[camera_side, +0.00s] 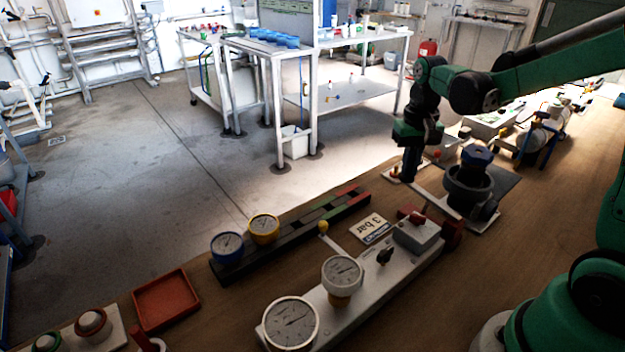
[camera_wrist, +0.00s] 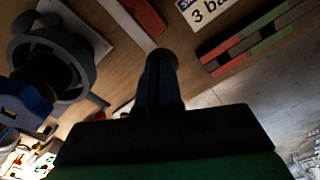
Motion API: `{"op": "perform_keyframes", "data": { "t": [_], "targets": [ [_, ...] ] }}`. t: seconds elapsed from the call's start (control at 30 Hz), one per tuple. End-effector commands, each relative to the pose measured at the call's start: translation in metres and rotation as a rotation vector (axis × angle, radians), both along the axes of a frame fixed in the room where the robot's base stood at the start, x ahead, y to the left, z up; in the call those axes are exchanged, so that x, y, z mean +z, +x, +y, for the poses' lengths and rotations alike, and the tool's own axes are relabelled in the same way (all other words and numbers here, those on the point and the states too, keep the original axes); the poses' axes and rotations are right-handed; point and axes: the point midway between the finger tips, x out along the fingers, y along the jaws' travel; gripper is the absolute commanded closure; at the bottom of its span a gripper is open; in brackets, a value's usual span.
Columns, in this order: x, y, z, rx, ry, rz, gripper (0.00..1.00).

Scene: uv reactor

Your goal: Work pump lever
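A pale panel (camera_side: 357,302) on the bench carries two white gauges, a black knob (camera_side: 384,256) and a grey block (camera_side: 418,234) with red parts. I cannot tell which of these is the pump lever. My gripper (camera_side: 408,178) points down behind the panel, apart from both, over a small white plate. In the wrist view its dark fingers (camera_wrist: 157,68) are together; nothing is clearly seen between them.
A dark round vessel with a blue top (camera_side: 477,156) stands close right of my gripper; it fills the left of the wrist view (camera_wrist: 50,55). A "3 bar" card (camera_side: 371,228) lies behind the panel. A coloured strip (camera_side: 300,232) with two gauges and a red tray (camera_side: 166,300) lie left.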

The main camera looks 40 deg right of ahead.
Motion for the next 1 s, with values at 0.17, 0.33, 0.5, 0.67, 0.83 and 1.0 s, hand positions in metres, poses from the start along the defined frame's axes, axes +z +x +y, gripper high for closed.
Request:
{"op": "perform_keyframes", "data": {
  "t": [0.17,0.33,0.5,0.67,0.83,1.0],
  "targets": [
    [-0.008,0.0,0.0,0.0,0.0,0.001,1.0],
    [-0.014,0.0,0.0,0.0,0.0,0.002,1.0],
    [-0.021,-0.001,0.0,0.0,0.0,0.002,1.0],
    [-0.023,-0.001,0.0,0.0,0.0,0.002,1.0],
    [-0.017,0.0,0.0,0.0,0.001,0.002,1.0],
    [-0.002,0.0,0.0,0.0,0.001,0.001,1.0]
  ]
}}
